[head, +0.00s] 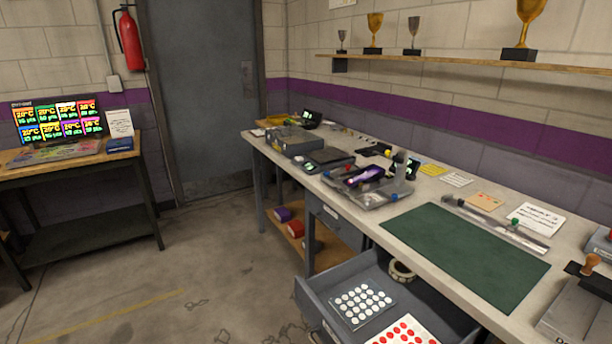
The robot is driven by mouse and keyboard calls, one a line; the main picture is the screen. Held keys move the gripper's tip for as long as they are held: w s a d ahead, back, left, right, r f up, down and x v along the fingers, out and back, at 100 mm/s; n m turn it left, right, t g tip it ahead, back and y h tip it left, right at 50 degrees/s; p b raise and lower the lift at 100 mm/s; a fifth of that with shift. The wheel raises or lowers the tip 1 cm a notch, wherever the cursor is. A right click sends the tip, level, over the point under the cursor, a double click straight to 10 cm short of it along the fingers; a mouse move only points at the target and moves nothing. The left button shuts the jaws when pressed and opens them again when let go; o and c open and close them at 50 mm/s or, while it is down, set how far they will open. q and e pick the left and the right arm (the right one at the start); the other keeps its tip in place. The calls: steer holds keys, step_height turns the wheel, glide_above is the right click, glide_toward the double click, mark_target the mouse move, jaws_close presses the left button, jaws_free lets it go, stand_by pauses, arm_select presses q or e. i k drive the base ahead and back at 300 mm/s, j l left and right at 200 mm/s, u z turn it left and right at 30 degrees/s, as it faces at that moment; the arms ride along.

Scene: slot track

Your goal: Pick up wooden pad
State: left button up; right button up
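I cannot clearly make out a wooden pad. A small flat tan square (485,201) with a few coloured marks lies at the back of the workbench (380,219), between a white card and a long metal tool; I cannot tell if it is wood. A light tan block (272,121) at the far end of the bench is too small to tell. Neither of my grippers is in view.
An open grey drawer (312,297) sticks out below the bench, holding sheets of round stickers and a tape roll (401,270). A clear tray (368,188) holds a purple car. Floor at left is free.

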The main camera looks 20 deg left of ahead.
mark_target(592, 260)
steer(key=u, duration=0.25)
steer(key=z, duration=1.3)
